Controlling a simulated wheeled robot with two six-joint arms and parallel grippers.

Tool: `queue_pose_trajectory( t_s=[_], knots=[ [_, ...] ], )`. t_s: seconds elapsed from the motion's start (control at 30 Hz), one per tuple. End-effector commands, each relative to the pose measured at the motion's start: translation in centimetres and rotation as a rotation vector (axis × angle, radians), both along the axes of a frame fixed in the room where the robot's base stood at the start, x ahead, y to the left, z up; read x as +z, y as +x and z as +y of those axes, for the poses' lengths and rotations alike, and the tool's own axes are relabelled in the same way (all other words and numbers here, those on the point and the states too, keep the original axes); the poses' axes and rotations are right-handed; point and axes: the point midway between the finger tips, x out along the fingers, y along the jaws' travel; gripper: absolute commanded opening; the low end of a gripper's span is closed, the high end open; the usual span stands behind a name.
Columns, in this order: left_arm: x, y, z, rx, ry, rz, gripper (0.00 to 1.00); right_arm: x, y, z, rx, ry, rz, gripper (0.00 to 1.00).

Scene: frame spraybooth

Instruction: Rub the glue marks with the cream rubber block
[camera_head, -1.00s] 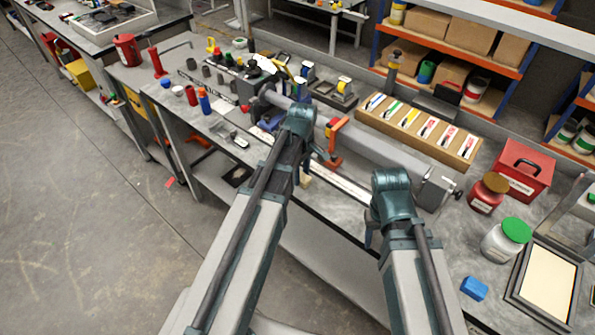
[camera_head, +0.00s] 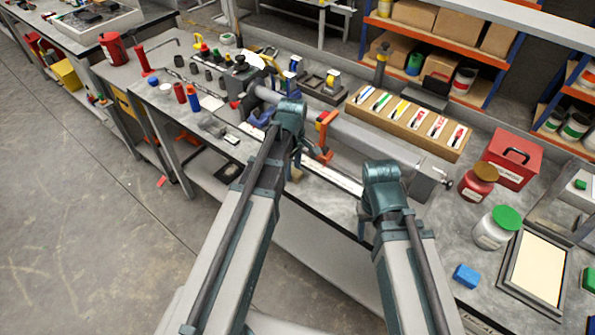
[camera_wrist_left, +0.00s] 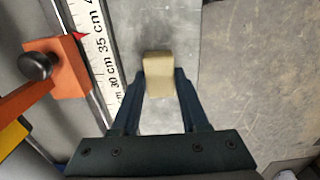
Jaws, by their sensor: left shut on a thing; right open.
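My left gripper (camera_wrist_left: 160,88) is shut on the cream rubber block (camera_wrist_left: 158,74), which sits between its two fingertips in the left wrist view. In the head view the block (camera_head: 296,174) shows as a small pale patch below the left gripper (camera_head: 297,160), at the front of the bench beside the ruler strip. I cannot tell whether the block touches the surface under it. My right gripper (camera_head: 365,222) is open, mostly hidden by its own wrist, near the front edge of the bench. I cannot make out any glue marks in these views.
A white ruler (camera_wrist_left: 101,45) and an orange stop (camera_wrist_left: 68,68) lie left of the block in the wrist view. A red box (camera_head: 515,158), a green-lidded jar (camera_head: 494,230), a blue block (camera_head: 466,276) and a framed cream panel (camera_head: 536,266) stand on the bench's right.

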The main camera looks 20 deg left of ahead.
Motion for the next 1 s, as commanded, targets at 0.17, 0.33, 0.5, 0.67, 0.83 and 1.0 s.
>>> queue_pose_trajectory(
  t_s=[0.17, 0.33, 0.5, 0.67, 0.83, 1.0],
  knots=[
    [0.1, 0.6, 1.4, 0.002, 0.000, 0.000, 0.00, 0.1, 0.0, 0.0, 0.000, 0.000, 0.000, 0.50],
    [0.1, 0.7, 1.8, -0.001, 0.000, 0.000, 0.00, 0.1, 0.0, 0.0, 0.000, 0.000, 0.000, 0.50],
    [0.1, 0.7, 1.8, -0.001, 0.000, 0.000, 0.00, 0.1, 0.0, 0.0, 0.000, 0.000, 0.000, 0.50],
    [0.8, 0.7, 1.8, -0.001, -0.001, 0.000, 0.00, 0.8, 0.0, 0.0, 0.000, 0.000, 0.000, 0.50],
    [2.4, 0.7, 1.7, -0.001, -0.001, 0.000, 0.00, 2.4, 0.0, 0.0, 0.000, 0.000, 0.000, 0.50],
    [4.1, 0.7, 1.7, -0.001, -0.001, 0.000, 0.00, 4.1, 0.0, 0.0, 0.000, 0.000, 0.000, 0.50]
  ],
)
